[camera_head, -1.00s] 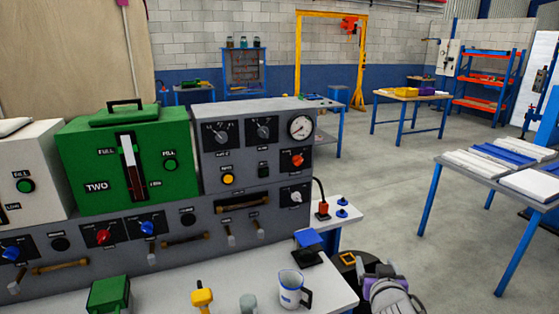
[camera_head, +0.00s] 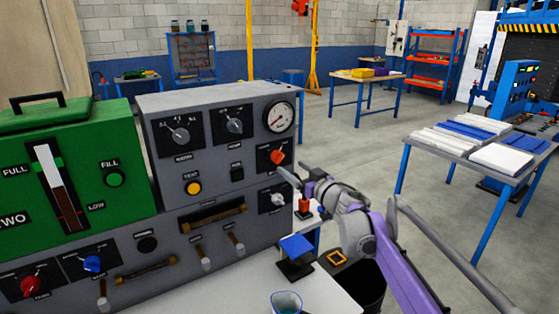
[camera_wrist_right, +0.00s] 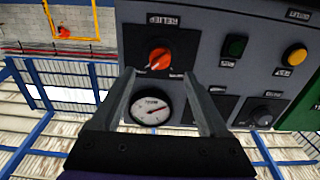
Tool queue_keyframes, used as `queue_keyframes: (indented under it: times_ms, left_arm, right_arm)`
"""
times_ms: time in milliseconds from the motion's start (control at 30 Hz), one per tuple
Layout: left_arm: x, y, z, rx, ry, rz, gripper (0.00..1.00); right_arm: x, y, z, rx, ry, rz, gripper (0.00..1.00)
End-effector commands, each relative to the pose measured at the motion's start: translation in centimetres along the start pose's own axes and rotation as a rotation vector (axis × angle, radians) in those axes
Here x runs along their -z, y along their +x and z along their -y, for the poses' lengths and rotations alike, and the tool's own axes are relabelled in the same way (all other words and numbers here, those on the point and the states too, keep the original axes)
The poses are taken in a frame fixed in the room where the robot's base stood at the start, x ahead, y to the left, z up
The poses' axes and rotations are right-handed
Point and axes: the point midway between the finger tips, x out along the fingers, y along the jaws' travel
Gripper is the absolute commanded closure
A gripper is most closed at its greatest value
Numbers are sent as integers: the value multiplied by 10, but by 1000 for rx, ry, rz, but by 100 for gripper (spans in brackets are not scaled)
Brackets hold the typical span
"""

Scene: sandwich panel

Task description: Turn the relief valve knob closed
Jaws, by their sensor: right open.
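The relief valve knob (camera_head: 278,157) is orange-red and sits on a black plate on the grey panel, below the round gauge. In the right wrist view the knob (camera_wrist_right: 159,58) shows upside down under the label RELIEF, with a pale pointer mark. My right gripper (camera_head: 290,178) is in front of the panel's right side, just below and right of the knob in the head view. In the wrist view its fingers (camera_wrist_right: 159,76) are apart and empty, their tips on either side of the knob's lower edge. Contact cannot be told. My left gripper is out of view.
The pressure gauge (camera_head: 279,117) is above the knob and a grey knob (camera_head: 277,199) below it. A yellow button (camera_head: 194,188) is to the left. A blue-topped block (camera_head: 296,246) stands on the bench below.

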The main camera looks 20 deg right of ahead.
Motion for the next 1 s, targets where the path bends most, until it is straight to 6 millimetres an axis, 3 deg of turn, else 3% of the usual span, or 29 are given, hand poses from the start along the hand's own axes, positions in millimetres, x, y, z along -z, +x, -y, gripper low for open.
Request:
queue_keyframes:
  times_ms: [100,300,500,767,1000]
  left_arm:
    - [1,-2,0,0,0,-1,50]
    - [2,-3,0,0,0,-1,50]
    - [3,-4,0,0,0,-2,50]
    - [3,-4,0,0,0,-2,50]
    - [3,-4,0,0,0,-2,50]
  right_arm:
    - [0,25,1,2,1,0,22]
    - [0,55,0,0,0,0,22]
    - [0,67,1,0,0,0,22]
    - [0,68,1,-1,0,0,22]
    - [0,68,0,-1,0,0,65]
